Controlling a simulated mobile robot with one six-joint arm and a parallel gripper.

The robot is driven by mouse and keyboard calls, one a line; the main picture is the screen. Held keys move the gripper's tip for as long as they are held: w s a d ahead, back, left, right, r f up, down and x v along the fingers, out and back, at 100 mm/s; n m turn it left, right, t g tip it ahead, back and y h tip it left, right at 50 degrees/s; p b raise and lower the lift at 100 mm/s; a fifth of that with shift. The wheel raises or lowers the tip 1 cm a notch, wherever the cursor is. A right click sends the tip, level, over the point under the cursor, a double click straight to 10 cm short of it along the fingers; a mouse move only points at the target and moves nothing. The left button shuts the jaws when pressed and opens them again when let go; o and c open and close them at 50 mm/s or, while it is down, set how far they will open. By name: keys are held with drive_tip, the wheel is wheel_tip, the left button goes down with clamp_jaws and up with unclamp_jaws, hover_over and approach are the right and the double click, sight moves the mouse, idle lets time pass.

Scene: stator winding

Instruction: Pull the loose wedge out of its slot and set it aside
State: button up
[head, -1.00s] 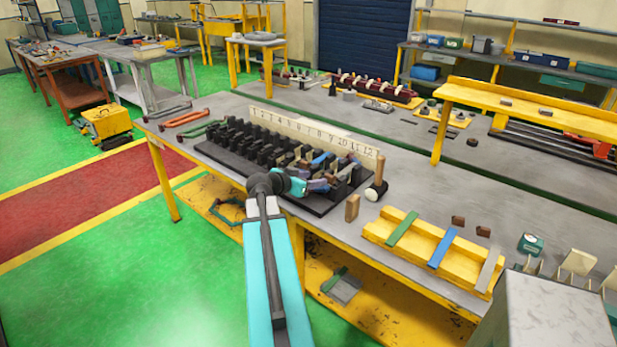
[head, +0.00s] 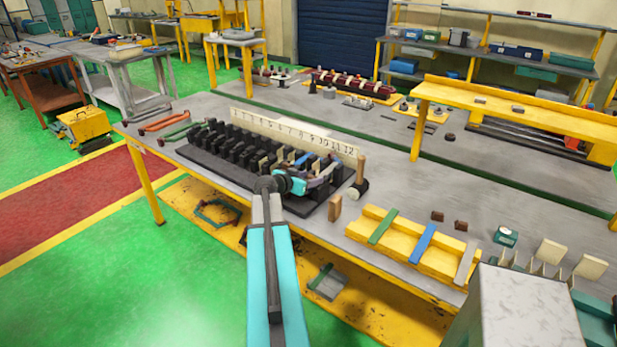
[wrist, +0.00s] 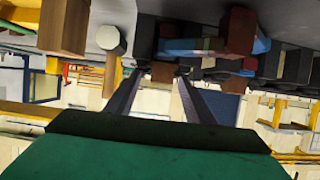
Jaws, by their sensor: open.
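The black slotted stator block (head: 205,160) lies on the grey bench, with a numbered strip (head: 257,123) behind it. Cream and blue pieces stand in its slots toward the high numbers. My gripper (head: 318,180) is over that right end in the head view and hides slots there. In the wrist view my gripper (wrist: 160,73) is open, its two dark fingers apart. A small brown piece (wrist: 163,70) shows between the fingertips; I cannot tell how near it is. A red-brown piece (wrist: 241,30) and a blue piece (wrist: 185,46) lie beyond. I cannot tell which piece is the loose wedge.
A mallet (head: 357,185) stands just right of the block, with a wooden block (head: 335,207) in front of it. A yellow tray (head: 402,248) with green, blue and grey strips lies further right. Small brown blocks (head: 437,216) lie behind the tray on mostly clear bench.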

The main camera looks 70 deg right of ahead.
drive_tip(key=shift+c, duration=0.3)
drive_tip(key=c, duration=1.1)
drive_tip(key=shift+o, duration=0.2)
drive_tip(key=shift+a, duration=0.15)
drive_tip(key=shift+w+a+b, duration=0.2)
drive_tip(key=shift+a+b, duration=0.3)
drive_tip(key=shift+a, duration=0.05)
drive_tip(key=shift+w+a+b, duration=0.2)
drive_tip(key=shift+a+b, duration=0.3)
drive_tip(key=shift+a, duration=0.05)
drive_tip(key=o, duration=1.1)
